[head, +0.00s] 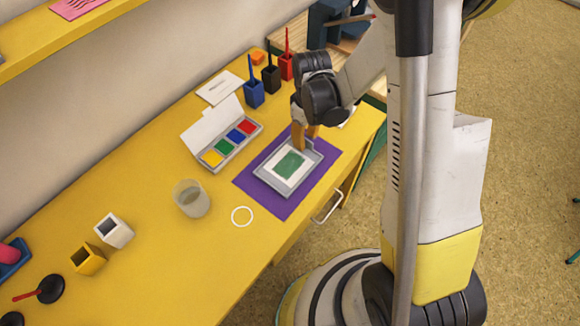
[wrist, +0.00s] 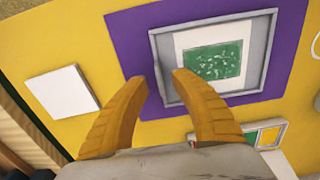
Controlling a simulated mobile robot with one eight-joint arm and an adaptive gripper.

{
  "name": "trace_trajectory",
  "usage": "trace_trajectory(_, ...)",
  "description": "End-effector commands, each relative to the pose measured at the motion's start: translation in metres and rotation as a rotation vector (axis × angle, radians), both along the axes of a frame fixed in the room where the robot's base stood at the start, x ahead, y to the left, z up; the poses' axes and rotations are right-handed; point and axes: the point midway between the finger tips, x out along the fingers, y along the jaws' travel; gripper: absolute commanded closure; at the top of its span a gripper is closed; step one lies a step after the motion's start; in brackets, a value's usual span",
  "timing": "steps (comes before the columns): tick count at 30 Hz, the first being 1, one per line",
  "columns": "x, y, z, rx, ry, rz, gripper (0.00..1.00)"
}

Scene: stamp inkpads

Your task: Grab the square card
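A blank white square card (wrist: 62,91) lies flat on the yellow table, left of the purple mat in the wrist view. In the head view only a sliver of it (head: 348,116) shows beside my arm. My gripper (head: 305,143) points down with its orange fingers apart and nothing between them. In the wrist view my gripper (wrist: 160,80) is over the mat and the near rim of a grey tray, to the right of the square card. The tray (wrist: 258,87) holds a white sheet with a green patch (wrist: 212,62). The fingertips' height is unclear.
The purple mat (head: 246,183) lies under the tray. A paint box (head: 222,158), a glass jar (head: 190,198) and a white ring (head: 242,216) are close by. Blue, black and red brush pots (head: 254,94) stand behind. The table's front edge is near the mat.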

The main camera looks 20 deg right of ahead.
Motion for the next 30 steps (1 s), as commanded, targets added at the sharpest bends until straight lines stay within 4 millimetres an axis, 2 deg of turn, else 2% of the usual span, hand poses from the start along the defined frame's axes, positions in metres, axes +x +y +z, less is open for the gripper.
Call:
trace_trajectory(2,0.0,0.0,-0.011,0.0,0.0,0.0,0.69)
trace_trajectory(8,0.0,0.0,-0.01,0.0,0.0,0.0,0.69)
trace_trajectory(9,0.0,0.0,-0.01,0.0,0.0,0.0,0.73)
trace_trajectory(12,0.0,0.0,-0.01,0.0,0.0,0.0,1.0)
trace_trajectory(25,0.0,0.0,-0.01,0.0,0.0,0.0,1.0)
trace_trajectory(30,0.0,0.0,0.0,0.0,0.0,0.0,1.0)
